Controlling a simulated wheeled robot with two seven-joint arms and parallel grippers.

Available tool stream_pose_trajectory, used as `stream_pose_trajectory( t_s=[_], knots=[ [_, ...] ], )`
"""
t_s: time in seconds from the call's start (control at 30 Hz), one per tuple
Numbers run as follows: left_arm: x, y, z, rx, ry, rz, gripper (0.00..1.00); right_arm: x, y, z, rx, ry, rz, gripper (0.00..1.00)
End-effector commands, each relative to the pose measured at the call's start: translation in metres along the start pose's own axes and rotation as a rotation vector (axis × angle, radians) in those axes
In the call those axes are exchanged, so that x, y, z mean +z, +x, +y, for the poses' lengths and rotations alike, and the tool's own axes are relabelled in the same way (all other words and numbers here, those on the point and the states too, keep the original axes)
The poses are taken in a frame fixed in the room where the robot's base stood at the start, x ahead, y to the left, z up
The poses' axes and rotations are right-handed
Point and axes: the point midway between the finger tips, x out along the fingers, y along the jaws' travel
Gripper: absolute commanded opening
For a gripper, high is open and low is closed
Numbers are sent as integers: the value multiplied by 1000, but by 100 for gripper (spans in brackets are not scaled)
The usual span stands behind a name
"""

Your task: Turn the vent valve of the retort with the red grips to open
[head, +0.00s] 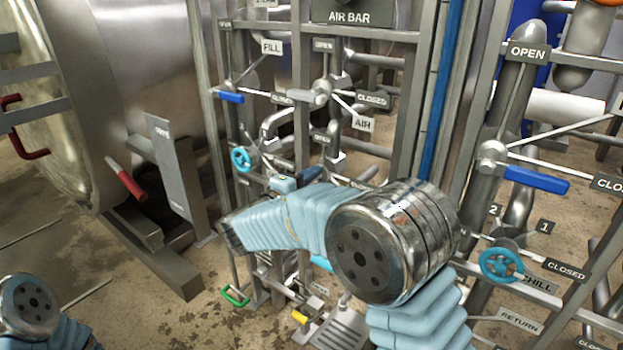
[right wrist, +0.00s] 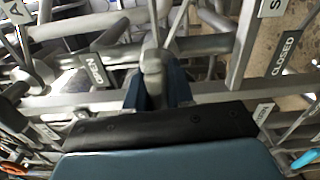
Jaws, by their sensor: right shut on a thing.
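The retort with the red grips (head: 132,184) is the large steel vessel at the left of the head view. My right gripper (right wrist: 157,92) is shut on a grey valve handle (right wrist: 152,66) in the right wrist view. An OPEN plate (right wrist: 95,70) is left of the handle and a CLOSED plate (right wrist: 285,54) is to its right. In the head view my own right arm hides most of this valve, and only a little of the gripper (head: 310,175) shows beyond it. The vent label is not readable. My left gripper is out of view.
The pipe rack holds other valves: a blue lever (head: 231,97) by FILL, a grey one (head: 322,90) by AIR, a blue lever (head: 536,180) at right, and cyan handwheels (head: 501,265) (head: 241,159). Steel posts and pipes crowd my right arm. Bare floor shows at lower left.

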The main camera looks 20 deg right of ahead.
Motion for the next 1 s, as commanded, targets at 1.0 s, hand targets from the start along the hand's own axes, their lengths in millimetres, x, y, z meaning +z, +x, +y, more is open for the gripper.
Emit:
stream_pose_trajectory(
  t_s=[1.0],
  knots=[
    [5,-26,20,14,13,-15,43,0,0,-2,-2,-459,0,0]
  ],
)
